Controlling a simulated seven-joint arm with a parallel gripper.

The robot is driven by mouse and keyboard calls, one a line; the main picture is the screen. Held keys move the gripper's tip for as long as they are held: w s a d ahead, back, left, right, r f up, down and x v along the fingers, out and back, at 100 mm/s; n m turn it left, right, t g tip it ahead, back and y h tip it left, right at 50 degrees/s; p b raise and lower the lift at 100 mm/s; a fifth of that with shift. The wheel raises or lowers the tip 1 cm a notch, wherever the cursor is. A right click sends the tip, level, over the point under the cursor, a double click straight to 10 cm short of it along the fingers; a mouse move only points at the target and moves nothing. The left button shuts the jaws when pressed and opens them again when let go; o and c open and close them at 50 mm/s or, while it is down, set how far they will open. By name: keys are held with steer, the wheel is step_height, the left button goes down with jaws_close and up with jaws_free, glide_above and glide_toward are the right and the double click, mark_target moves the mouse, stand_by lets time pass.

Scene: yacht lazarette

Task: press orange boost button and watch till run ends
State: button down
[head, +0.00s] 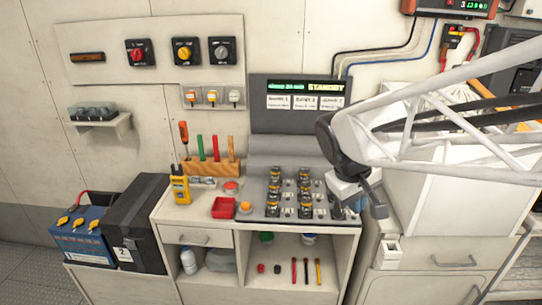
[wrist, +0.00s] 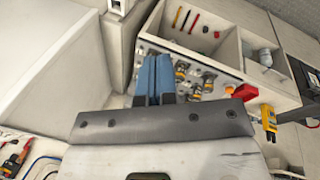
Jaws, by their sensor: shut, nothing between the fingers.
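An orange button (head: 245,207) sits on the bench top, just right of a small red tray (head: 224,207). A second, red-orange round button (head: 231,187) is behind the tray. A display panel (head: 307,87) at the back of the bench shows a lit line ending in "STANDBY". My gripper (head: 376,207) is to the right of the charging bay, apart from both buttons. In the wrist view its blue fingers (wrist: 154,78) are together and empty. The red tray (wrist: 245,92) also shows there, with a small orange spot at its edge.
The charging bay (head: 268,211) holds several dark cylindrical cells with yellow bands, between the orange button and my gripper. A yellow meter (head: 180,186) and a wooden tool rack (head: 205,168) stand at left. Rotary switches (head: 186,51) are on the wall.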

steer(key=w+a+f+n+h, duration=0.3)
steer(key=w+a+n, duration=0.2)
steer(key=w+a, duration=0.8)
steer(key=n+t+h, duration=0.2)
steer(key=n+t, duration=0.2)
steer(key=n, duration=0.2)
glide_above(245, 205)
step_height(245, 205, down, 9)
steer(key=shift+f, duration=0.1)
steer(key=shift+f, duration=4.3)
